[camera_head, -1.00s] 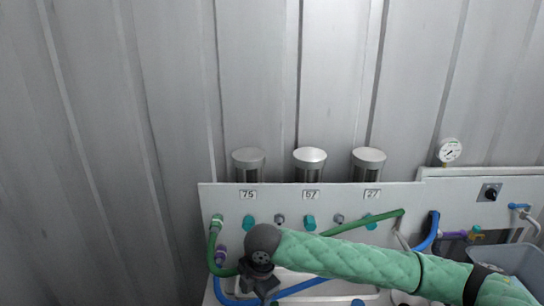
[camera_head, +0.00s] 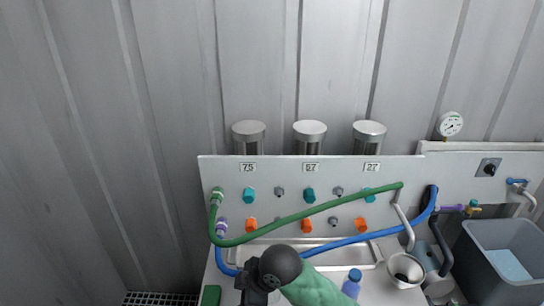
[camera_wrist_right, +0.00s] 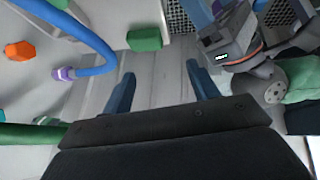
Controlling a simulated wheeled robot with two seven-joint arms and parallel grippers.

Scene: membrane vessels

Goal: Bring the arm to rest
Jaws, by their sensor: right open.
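My right arm, in a green padded sleeve, comes in from the bottom of the head view. Its dark wrist and right gripper body (camera_head: 255,278) are in front of the panel's lower edge, and the fingertips cannot be made out there. In the right wrist view my right gripper (camera_wrist_right: 160,85) has two blue fingers spread apart with nothing between them. Another grey wrist and gripper body (camera_wrist_right: 232,40) with a green sleeve shows at the upper right there, seemingly my left arm.
A white panel (camera_head: 400,170) carries coloured ports, a green hose (camera_head: 300,215) and a blue hose (camera_head: 345,241). A grey bin (camera_head: 480,262), a white cup (camera_head: 404,270) and a blue bottle (camera_head: 352,283) are at the right. A green block (camera_head: 211,295) is left of the wrist.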

